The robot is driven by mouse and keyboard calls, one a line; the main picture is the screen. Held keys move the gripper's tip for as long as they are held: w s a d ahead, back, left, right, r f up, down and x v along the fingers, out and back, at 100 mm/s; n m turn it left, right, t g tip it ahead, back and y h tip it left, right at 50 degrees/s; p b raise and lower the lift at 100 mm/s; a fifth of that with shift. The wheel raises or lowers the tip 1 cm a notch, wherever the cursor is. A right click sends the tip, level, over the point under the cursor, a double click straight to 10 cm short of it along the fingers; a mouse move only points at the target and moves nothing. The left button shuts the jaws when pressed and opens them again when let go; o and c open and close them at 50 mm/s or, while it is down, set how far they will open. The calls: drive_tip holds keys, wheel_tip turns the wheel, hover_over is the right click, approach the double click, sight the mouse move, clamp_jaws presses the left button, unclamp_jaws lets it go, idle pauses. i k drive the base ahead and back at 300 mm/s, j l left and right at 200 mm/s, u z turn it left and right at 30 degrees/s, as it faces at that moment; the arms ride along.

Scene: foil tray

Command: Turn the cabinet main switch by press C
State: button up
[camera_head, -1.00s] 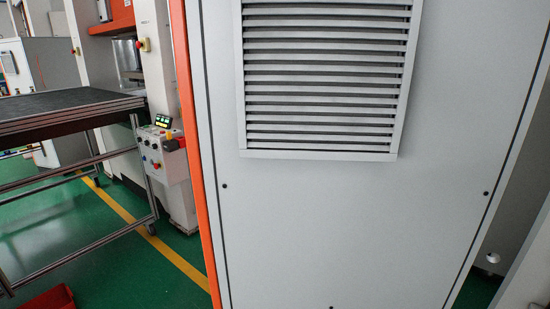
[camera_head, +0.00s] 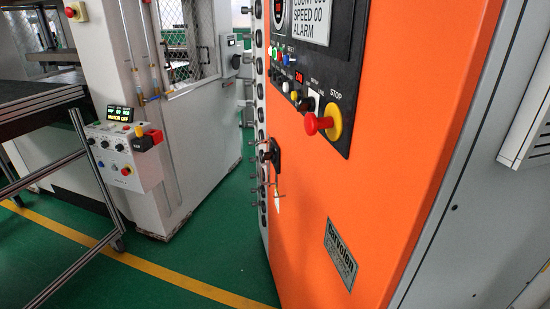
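An orange cabinet (camera_head: 395,130) fills the right half of the head view, seen at a slant. A black handle or switch (camera_head: 271,153) sits low on its left edge, with something thin and pale hanging below it. A small grey box with a dark knob (camera_head: 232,41) is on the white machine behind. I cannot tell which of these is the main switch, and no "C" label is readable. My gripper is not in view.
A black control panel with a red stop button (camera_head: 318,123) is on the orange front. A white control box (camera_head: 125,155) stands at left beside a dark-topped table frame (camera_head: 40,105). Green floor (camera_head: 215,245) with a yellow line is open between table and cabinet.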

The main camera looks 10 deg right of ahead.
sight(270, 156)
drive_tip(key=i+j, duration=0.1)
drive_tip(key=j, duration=0.6)
drive_tip(key=i+j, duration=0.15)
drive_tip(key=j, duration=0.2)
drive_tip(key=i+j+z, duration=0.1)
drive_tip(key=j, duration=0.25)
drive_tip(key=i+j, duration=0.15)
drive_tip(key=j, duration=0.2)
drive_tip(key=i+j+z, duration=0.1)
drive_tip(key=j, duration=0.25)
drive_tip(key=i+j, duration=0.15)
drive_tip(key=j, duration=0.2)
drive_tip(key=i+j+z, duration=0.1)
drive_tip(key=j, duration=0.25)
drive_tip(key=i+j+z, duration=0.25)
drive_tip(key=i+j, duration=1.05)
drive_tip(key=i, duration=0.05)
